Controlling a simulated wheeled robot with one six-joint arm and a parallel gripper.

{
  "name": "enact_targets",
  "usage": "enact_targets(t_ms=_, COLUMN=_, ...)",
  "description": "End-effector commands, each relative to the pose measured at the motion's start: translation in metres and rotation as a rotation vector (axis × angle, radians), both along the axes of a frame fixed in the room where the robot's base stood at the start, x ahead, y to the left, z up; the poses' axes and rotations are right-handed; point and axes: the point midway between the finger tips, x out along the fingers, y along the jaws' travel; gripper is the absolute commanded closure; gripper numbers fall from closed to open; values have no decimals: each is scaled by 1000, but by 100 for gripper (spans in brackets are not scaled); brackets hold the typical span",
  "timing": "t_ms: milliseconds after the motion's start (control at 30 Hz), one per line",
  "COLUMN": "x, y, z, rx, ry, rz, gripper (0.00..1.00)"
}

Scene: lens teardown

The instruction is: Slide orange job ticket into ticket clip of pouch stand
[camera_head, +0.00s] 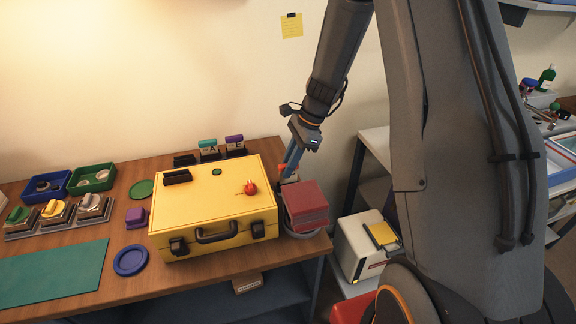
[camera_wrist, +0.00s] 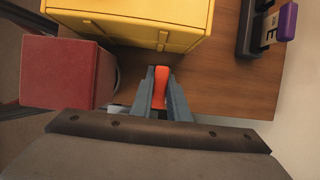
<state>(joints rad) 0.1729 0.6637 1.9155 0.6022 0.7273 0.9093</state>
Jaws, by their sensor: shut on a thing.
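My gripper (camera_wrist: 160,92) is shut on an orange piece, which I take for the job ticket (camera_wrist: 160,86); it stands between the two fingers in the wrist view. In the head view my gripper (camera_head: 288,170) is low behind the right end of the yellow case, with a bit of orange beside it. Dark stands with lettered cards stand at the back: one has a teal top (camera_head: 208,143), one a purple top (camera_head: 234,139). The purple one, marked E, shows at upper right in the wrist view (camera_wrist: 288,21), apart from my gripper. I cannot make out the ticket clip.
The yellow case (camera_head: 212,205) fills the table's right part, with a small red object (camera_head: 251,188) on its lid. A dark red box (camera_head: 305,204) stands on a grey round base at the right edge, close to my gripper. Bare wood (camera_wrist: 225,85) lies between gripper and purple-topped stand.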

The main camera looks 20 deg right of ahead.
Motion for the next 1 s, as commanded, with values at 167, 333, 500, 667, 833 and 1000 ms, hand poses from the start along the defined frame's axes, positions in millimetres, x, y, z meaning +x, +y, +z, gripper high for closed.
enact_targets(t_ms=167, x=0, y=0, z=-3, rx=0, ry=0, rz=0, gripper=100)
enact_targets(t_ms=333, x=0, y=0, z=-5, rx=0, ry=0, rz=0, gripper=100)
enact_targets(t_ms=500, x=0, y=0, z=-7, rx=0, ry=0, rz=0, gripper=100)
enact_targets(t_ms=667, x=0, y=0, z=-10, rx=0, ry=0, rz=0, gripper=100)
enact_targets(t_ms=833, x=0, y=0, z=-12, rx=0, ry=0, rz=0, gripper=100)
enact_targets(t_ms=1000, x=0, y=0, z=-14, rx=0, ry=0, rz=0, gripper=100)
